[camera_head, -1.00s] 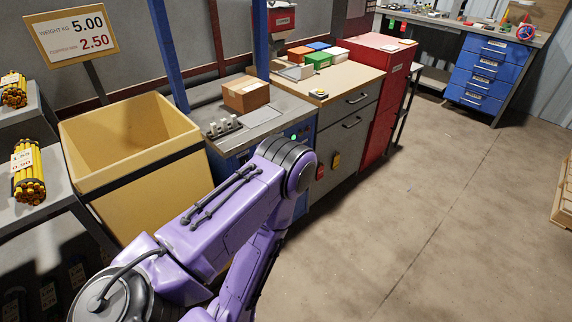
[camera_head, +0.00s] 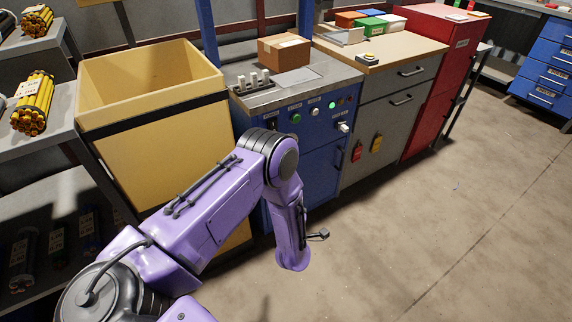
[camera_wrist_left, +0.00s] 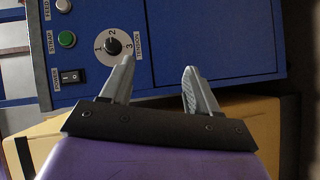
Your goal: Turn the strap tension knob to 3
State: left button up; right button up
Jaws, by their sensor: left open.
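The strap tension knob (camera_wrist_left: 112,46) is a small black knob on a white round dial marked 1, 2 and 3, on a blue panel. It shows in the left wrist view, up and left of my fingers; its exact setting is too small to tell. My left gripper (camera_wrist_left: 159,65) is open and empty, its fingertips apart from the knob. In the head view the blue strapping machine (camera_head: 315,155) stands at centre; the knob does not show there, with my arm in front of part of the panel. My right gripper is not in view.
Near the knob are a black power switch (camera_wrist_left: 73,76), a green strap button (camera_wrist_left: 66,39) and a white feed button (camera_wrist_left: 64,6). A yellow bin (camera_head: 150,90) stands left of the machine. A cardboard box (camera_head: 284,49) sits on top. Floor at right is clear.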

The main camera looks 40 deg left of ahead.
pick_arm(q)
jog(key=w+a+r+n+y+b, duration=0.2)
jog(key=w+a+r+n+y, duration=0.1)
jog(key=w+n, duration=0.4)
jog(key=w+a+r+n+y+b, duration=0.3)
jog(key=w+a+r+n+y, duration=0.1)
jog(key=w+a+n, duration=0.3)
jog(key=shift+w+a+n+y, duration=0.3)
jog(key=shift+w+a+y, duration=0.15)
jog(key=shift+a, duration=0.3)
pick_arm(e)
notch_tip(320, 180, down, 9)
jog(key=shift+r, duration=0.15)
pick_arm(q)
jog(key=shift+c, duration=0.2)
jog(key=c, duration=1)
